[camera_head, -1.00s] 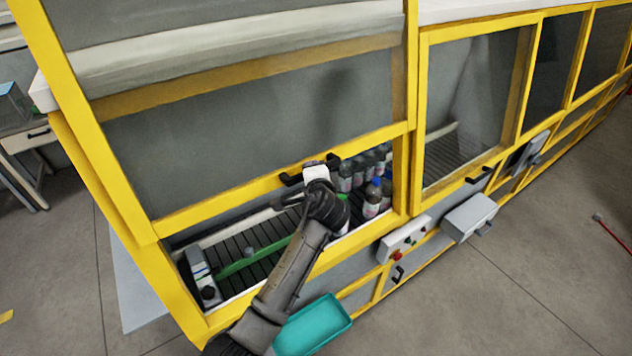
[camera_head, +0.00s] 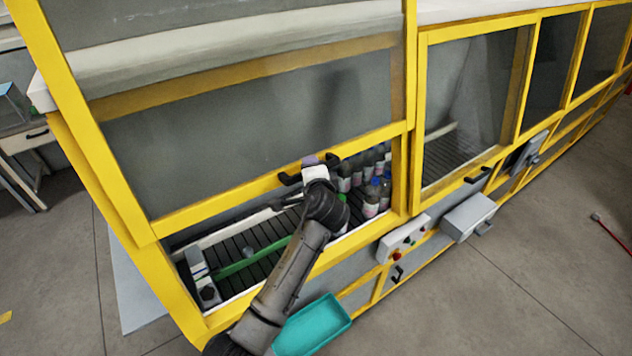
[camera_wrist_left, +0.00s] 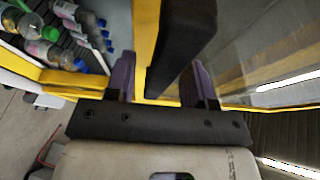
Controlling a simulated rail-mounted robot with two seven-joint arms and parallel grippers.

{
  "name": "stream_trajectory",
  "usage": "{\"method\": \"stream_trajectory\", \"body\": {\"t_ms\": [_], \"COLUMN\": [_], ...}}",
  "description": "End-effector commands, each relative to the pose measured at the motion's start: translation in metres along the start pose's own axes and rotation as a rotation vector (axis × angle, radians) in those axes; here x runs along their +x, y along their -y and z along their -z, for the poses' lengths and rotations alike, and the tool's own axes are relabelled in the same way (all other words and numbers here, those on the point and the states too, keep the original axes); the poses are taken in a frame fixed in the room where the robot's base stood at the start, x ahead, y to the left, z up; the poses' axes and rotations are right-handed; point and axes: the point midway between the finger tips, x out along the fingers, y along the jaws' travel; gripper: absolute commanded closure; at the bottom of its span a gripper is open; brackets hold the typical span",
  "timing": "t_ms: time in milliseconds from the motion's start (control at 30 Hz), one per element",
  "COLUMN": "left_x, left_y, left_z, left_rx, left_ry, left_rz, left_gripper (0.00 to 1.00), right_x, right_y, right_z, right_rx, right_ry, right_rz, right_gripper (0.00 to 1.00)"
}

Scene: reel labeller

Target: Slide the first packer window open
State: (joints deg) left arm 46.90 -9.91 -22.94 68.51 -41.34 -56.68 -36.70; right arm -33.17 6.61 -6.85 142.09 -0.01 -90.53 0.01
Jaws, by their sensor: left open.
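The large near packer window (camera_head: 250,140) has a yellow frame and a clear pane. Its lower rail (camera_head: 220,203) stands above the sill, leaving an open gap with the conveyor and bottles visible. A black handle (camera_head: 290,179) sits on that rail; in the left wrist view the handle (camera_wrist_left: 186,45) is large and close. My left gripper (camera_head: 320,163) is at the handle. In the left wrist view, the purple fingers of my left gripper (camera_wrist_left: 163,80) are spread, with the handle and a yellow frame bar between them; contact cannot be told. My right gripper is out of view.
Several bottles (camera_head: 371,200) stand inside at the right of the conveyor (camera_head: 255,240). A teal tray (camera_head: 315,322) is below the sill. A control box with buttons (camera_head: 404,238) and a grey box (camera_head: 468,217) stick out to the right. A second window (camera_head: 470,100) adjoins.

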Motion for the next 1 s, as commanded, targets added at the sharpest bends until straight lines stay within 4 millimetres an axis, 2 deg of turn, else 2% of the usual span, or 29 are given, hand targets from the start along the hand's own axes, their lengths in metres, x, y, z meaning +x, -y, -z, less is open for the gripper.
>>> {"method": "stream_trajectory", "body": {"t_ms": [167,700,1000], "left_x": [-0.019,-0.112,-0.134], "left_y": [-0.003,-0.002,-0.001], "left_z": [0.0,0.001,0.0], "left_rx": [-0.003,-0.003,0.0], "left_ry": [-0.002,-0.003,-0.001], "left_rz": [0.0,0.0,0.0], "left_gripper": [0.51,0.51,0.51], "right_x": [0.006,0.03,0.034], "right_y": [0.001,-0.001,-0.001], "right_z": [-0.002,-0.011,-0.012], "right_rx": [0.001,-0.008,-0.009], "right_ry": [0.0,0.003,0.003], "right_rz": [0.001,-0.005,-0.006], "right_gripper": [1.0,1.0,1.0]}}
